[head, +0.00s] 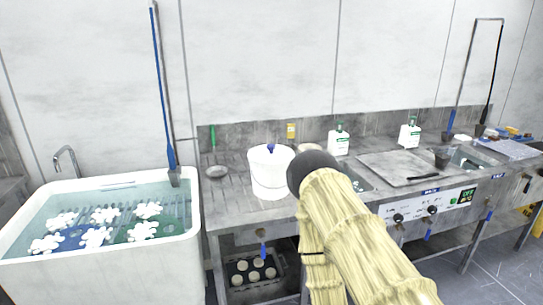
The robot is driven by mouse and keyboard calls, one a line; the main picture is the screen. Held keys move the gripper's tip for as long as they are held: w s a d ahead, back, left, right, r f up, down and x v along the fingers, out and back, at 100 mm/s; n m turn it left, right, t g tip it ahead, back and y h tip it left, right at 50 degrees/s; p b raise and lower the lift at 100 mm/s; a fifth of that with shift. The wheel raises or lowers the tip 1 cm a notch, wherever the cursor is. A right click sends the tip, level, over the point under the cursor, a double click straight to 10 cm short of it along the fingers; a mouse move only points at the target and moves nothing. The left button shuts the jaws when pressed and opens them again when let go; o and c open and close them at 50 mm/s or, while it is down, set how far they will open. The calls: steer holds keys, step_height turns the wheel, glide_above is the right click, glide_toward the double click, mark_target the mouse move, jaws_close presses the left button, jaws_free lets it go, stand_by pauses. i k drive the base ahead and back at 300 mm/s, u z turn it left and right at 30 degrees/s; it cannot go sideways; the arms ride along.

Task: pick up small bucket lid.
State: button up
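A white bucket (268,180) stands upright on the metal bench, left of my arm. I cannot tell whether this is the small bucket lid. A pale round thing (307,147) shows behind, partly hidden by the dark rounded part of my arm. My arm, in a pale yellow sleeve, rises from the lower right and ends in view just right of the bucket. My gripper's fingers do not show.
A white water tub (120,270) with white shapes inside stands at left. A crate (238,295) sits below.

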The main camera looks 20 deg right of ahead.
mark_target(273, 155)
steer(key=k, duration=0.45)
steer(key=z, duration=1.2)
steer(key=i, duration=1.5)
steer(key=u, duration=0.55)
